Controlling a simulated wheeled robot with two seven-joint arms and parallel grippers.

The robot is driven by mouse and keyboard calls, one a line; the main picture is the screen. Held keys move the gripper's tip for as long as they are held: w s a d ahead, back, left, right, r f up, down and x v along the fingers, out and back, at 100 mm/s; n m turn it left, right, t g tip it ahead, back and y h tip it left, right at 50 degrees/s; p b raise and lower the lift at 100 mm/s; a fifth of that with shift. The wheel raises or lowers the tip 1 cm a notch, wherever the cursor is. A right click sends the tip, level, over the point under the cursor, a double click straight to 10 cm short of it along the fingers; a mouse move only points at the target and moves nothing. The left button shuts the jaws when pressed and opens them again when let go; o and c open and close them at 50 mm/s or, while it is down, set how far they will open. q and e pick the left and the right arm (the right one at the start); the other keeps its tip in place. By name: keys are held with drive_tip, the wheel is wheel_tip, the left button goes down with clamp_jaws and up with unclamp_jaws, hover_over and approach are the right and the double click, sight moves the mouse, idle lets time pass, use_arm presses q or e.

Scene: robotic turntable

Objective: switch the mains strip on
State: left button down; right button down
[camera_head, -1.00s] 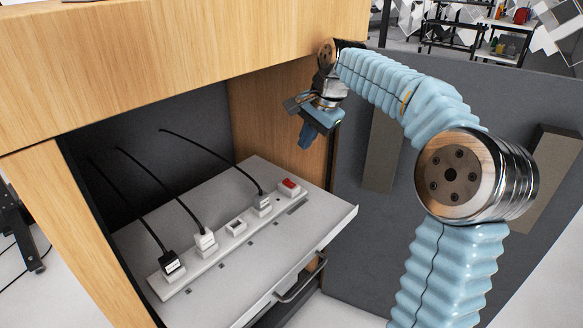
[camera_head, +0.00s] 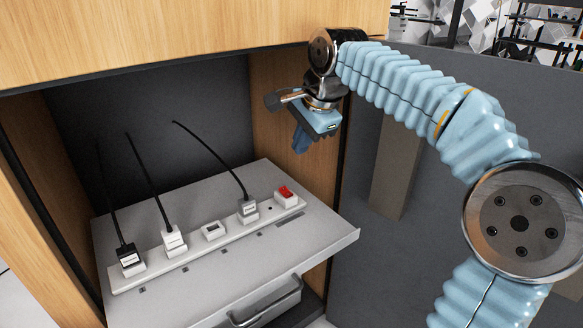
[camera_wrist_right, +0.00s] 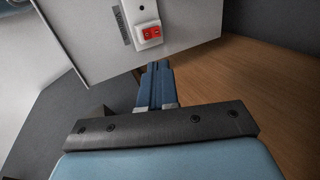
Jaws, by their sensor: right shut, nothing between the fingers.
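The mains strip (camera_head: 210,243) is a long white bar on a pull-out shelf inside a wooden cabinet. Its red rocker switch (camera_head: 285,192) is at the right end, and it also shows in the right wrist view (camera_wrist_right: 151,32). Several sockets run along the strip, with black-corded plugs in three of them. My right gripper (camera_head: 301,149) is shut and empty, pointing down above the switch end of the strip, apart from it. In the right wrist view its closed blue fingers (camera_wrist_right: 157,68) point toward the switch with a gap between. My left gripper is not in view.
The wooden cabinet side wall (camera_head: 276,118) stands close behind my right gripper. The wooden top panel (camera_head: 180,35) overhangs the shelf. A dark panel (camera_head: 440,170) is at the right.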

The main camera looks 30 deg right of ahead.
sight(284, 187)
drive_tip(key=b+x, duration=0.2)
drive_tip(key=x, duration=1.1)
drive_tip(key=shift+w+f, duration=0.15)
drive_tip(key=shift+f, duration=0.15)
drive_tip(key=shift+w+r+p, duration=0.1)
drive_tip(key=shift+r+p, duration=0.05)
drive_tip(key=shift+p, duration=0.35)
drive_tip(key=shift+f, duration=0.3)
